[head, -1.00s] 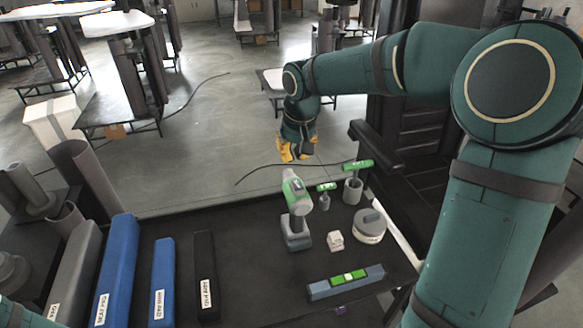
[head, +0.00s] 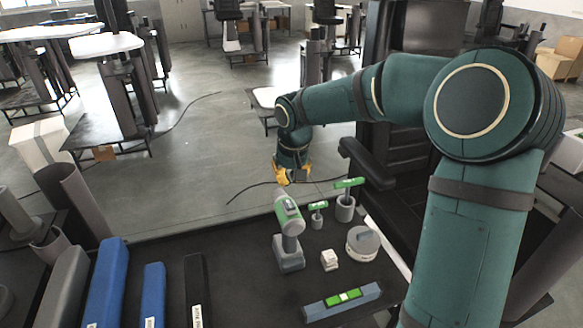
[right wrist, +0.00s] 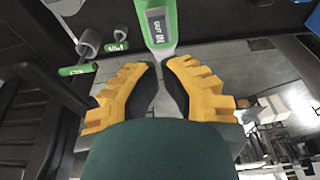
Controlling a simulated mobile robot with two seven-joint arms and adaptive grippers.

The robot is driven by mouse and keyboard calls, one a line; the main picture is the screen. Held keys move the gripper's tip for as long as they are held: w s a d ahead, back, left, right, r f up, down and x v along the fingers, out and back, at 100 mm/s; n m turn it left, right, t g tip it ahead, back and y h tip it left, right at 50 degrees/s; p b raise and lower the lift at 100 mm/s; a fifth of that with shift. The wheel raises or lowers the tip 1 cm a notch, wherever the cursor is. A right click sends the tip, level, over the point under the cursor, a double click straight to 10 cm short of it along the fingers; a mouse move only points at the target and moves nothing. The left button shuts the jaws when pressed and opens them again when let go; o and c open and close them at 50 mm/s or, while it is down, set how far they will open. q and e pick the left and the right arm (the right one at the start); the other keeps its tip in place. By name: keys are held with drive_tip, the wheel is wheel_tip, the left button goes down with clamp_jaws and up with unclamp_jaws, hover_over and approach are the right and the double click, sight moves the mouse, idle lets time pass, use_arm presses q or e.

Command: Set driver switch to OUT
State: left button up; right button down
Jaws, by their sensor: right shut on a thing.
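The green and grey driver (head: 287,215) stands upright on the dark bench top in the head view. In the right wrist view, the driver (right wrist: 158,12) is at the top, with a small label reading OUT and IN on its end. Which way its switch is set cannot be told. My right gripper (head: 282,180) is at the far, upper end of the driver. In the right wrist view, the yellow fingers of my right gripper (right wrist: 160,70) are on either side of a grey part of the driver, shut on it. My left gripper is not in view.
A round grey container (head: 362,243), a small white block (head: 329,259) and a blue-grey bar (head: 325,309) are nearby. Long blue boxes (head: 108,285) lie left.

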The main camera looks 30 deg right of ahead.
sight(288, 202)
drive_tip(key=x, duration=0.4)
drive_tip(key=s+x, duration=0.1)
drive_tip(key=x, duration=0.1)
drive_tip(key=shift+w+a+f, duration=0.1)
drive_tip(key=shift+s+f, duration=0.2)
drive_tip(key=shift+f, duration=0.6)
drive_tip(key=f+t+b, duration=0.1)
drive_tip(key=b, duration=0.5)
drive_tip(key=shift+s+a+f, duration=0.1)
drive_tip(key=shift+s+f, duration=0.1)
drive_tip(key=shift+r+p, duration=0.3)
drive_tip(key=shift+p, duration=0.15)
drive_tip(key=shift+w, duration=0.1)
drive_tip(key=shift+w+r+p, duration=0.25)
drive_tip(key=shift+w+p, duration=0.05)
drive_tip(key=shift+w, duration=0.35)
